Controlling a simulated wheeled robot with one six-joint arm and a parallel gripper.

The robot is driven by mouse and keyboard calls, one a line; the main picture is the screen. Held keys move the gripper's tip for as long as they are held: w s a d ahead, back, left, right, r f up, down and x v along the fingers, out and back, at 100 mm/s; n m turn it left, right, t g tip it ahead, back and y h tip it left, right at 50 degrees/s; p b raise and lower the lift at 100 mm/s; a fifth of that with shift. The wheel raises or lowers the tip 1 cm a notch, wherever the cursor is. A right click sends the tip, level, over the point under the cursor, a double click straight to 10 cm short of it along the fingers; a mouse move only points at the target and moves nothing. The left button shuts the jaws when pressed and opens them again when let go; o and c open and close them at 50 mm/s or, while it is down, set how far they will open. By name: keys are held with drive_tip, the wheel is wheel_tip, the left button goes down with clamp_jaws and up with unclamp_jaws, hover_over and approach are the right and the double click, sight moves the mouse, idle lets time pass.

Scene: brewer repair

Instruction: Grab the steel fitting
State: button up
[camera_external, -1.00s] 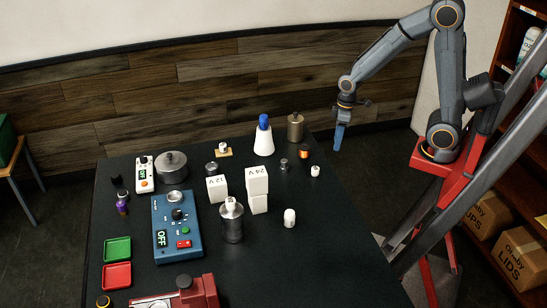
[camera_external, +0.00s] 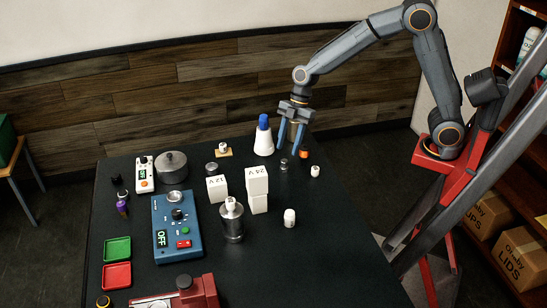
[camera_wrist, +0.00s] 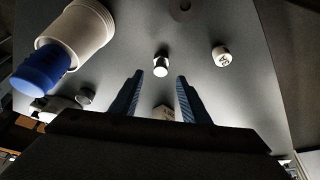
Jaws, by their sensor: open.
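The steel fitting (camera_external: 284,164) is a small metallic cylinder standing on the dark table, right of the white bottle with the blue top. My gripper (camera_external: 290,147) is open and empty, fingers pointing down, above and behind the fitting in the external view. In the wrist view the fitting (camera_wrist: 160,65) shows just beyond the fingertips, roughly centred between the two blue fingers of my gripper (camera_wrist: 160,77). The fingers are apart from it.
The white bottle (camera_external: 263,142) stands close left of the gripper. A copper-orange spool (camera_external: 304,153) and a white cap (camera_external: 315,171) are close right. White blocks (camera_external: 257,181) stand in front.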

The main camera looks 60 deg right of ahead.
sight(284, 160)
drive_tip(key=shift+p+x, duration=0.95)
drive_tip(key=shift+x, duration=1.55)
clamp_jaws()
